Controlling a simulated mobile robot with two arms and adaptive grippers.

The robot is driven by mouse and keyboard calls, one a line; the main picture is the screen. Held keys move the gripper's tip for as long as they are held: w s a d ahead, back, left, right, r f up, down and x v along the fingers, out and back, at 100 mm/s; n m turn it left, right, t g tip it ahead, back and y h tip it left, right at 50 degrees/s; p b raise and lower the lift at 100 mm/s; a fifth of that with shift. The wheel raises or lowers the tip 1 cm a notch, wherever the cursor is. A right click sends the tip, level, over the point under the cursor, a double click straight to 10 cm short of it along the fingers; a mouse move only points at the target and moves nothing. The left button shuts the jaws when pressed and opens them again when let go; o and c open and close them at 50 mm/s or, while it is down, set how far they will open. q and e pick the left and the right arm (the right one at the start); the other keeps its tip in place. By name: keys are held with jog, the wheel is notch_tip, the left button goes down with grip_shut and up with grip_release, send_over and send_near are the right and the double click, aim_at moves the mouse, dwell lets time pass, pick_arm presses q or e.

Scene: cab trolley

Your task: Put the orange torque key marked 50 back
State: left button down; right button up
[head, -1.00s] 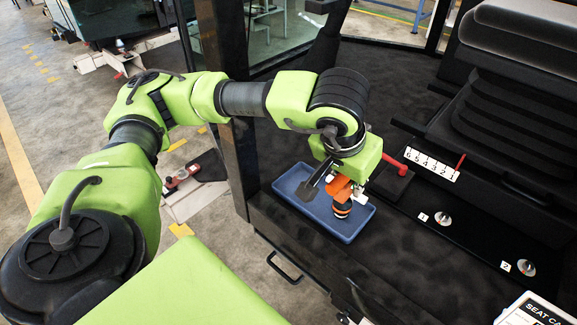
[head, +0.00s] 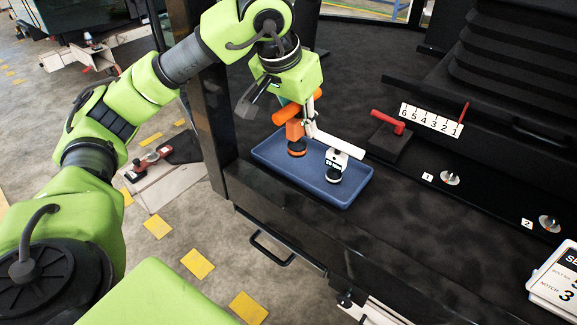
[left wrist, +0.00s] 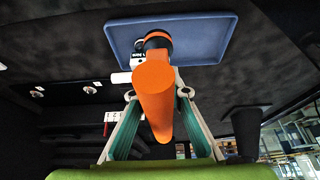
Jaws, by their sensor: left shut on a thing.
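The orange torque key (head: 294,131) has an orange handle and a dark round end with an orange band. My left gripper (head: 291,114) is shut on its handle above the left part of the blue tray (head: 342,202). In the left wrist view the orange handle (left wrist: 155,95) lies between the green finger pads, its dark end over the tray (left wrist: 205,40). I cannot tell whether that end touches the tray. No mark 50 is readable. A white key (head: 338,158) with a dark round end stands in the tray, right of the orange one. My right gripper is not in view.
A red handle (head: 388,121) on a black block stands behind the tray, beside a numbered white strip (head: 431,119). Two round metal fittings, 1 (head: 450,178) and 2 (head: 549,223), lie rightward. A white card (head: 556,275) is at lower right.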

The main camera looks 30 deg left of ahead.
pick_arm(q)
jog(key=shift+w+a+f, duration=0.15)
jog(key=shift+a+f, duration=0.1)
jog(key=shift+a, duration=0.05)
jog(key=w+a+f+b, duration=0.1)
jog(key=w+a+f, duration=0.2)
jog(key=f, duration=0.1)
jog(key=w+a+f+b, duration=0.1)
jog(key=w+a+f, duration=0.2)
jog(key=w+f, duration=0.1)
jog(key=w+a+f+b, duration=0.1)
jog(key=w+a+f, duration=0.1)
jog(key=w+f, duration=0.1)
jog(key=shift+w+a+f, duration=0.25)
jog(key=shift+a+f, duration=0.15)
jog(key=shift+f, duration=0.5)
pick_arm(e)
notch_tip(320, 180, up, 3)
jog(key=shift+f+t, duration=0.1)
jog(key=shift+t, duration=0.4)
